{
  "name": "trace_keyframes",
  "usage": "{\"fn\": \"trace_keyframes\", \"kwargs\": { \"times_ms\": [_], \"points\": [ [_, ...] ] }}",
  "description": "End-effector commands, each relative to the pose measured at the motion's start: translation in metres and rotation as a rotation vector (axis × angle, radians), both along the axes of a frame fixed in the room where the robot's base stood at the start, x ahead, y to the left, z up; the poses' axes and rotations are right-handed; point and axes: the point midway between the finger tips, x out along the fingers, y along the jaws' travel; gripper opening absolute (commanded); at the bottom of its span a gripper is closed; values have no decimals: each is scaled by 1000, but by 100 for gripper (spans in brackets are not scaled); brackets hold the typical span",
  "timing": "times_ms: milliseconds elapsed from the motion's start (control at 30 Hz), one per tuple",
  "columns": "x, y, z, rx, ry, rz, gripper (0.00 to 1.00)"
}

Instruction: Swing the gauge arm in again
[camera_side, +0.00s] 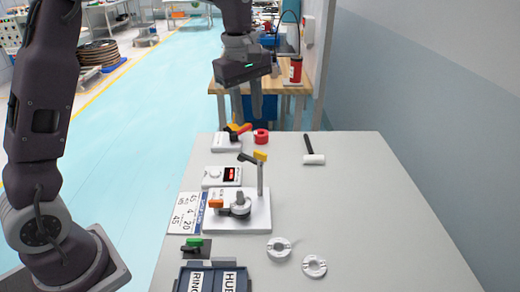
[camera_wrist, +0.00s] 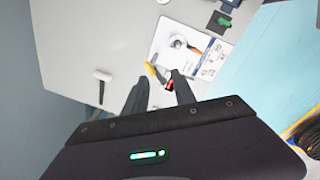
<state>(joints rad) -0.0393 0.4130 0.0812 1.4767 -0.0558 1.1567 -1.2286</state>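The gauge arm seems to be the bar with a yellow end (camera_side: 260,155) and a dark end, on top of a grey post. The post rises from a white station base (camera_side: 257,222) with a grey hub (camera_side: 240,208) and an orange handle (camera_side: 216,204). The bar looks to point away from the hub; its exact angle is unclear. In the wrist view its yellow part (camera_wrist: 152,71) lies just beyond my fingertips.
Behind the station are a red-digit display box (camera_side: 222,175), another white base (camera_side: 227,145) with coloured levers and a red ring (camera_side: 261,136). A mallet (camera_side: 313,157) lies at right. Nearer are two metal discs (camera_side: 314,266), a green-topped block (camera_side: 195,242) and a labelled tray (camera_side: 210,266). The right side is free.

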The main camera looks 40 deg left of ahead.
Motion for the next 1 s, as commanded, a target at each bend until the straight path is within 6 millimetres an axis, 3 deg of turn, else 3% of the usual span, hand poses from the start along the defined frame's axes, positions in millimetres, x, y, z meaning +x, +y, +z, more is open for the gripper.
{"fn": "trace_keyframes", "kwargs": {
  "times_ms": [33, 100, 200, 533, 700, 933, 1000],
  "points": [
    [20, 5, -23, -6, 38, 97, 32],
    [38, 9, -45, -9, 69, 213, 32],
    [51, 12, -65, -8, 95, 308, 32],
    [53, 13, -122, -8, 103, 334, 32],
    [54, 13, -139, -9, 101, 333, 32],
    [54, 13, -140, -9, 99, 332, 32],
    [54, 13, -140, -9, 99, 332, 20]
  ]
}}
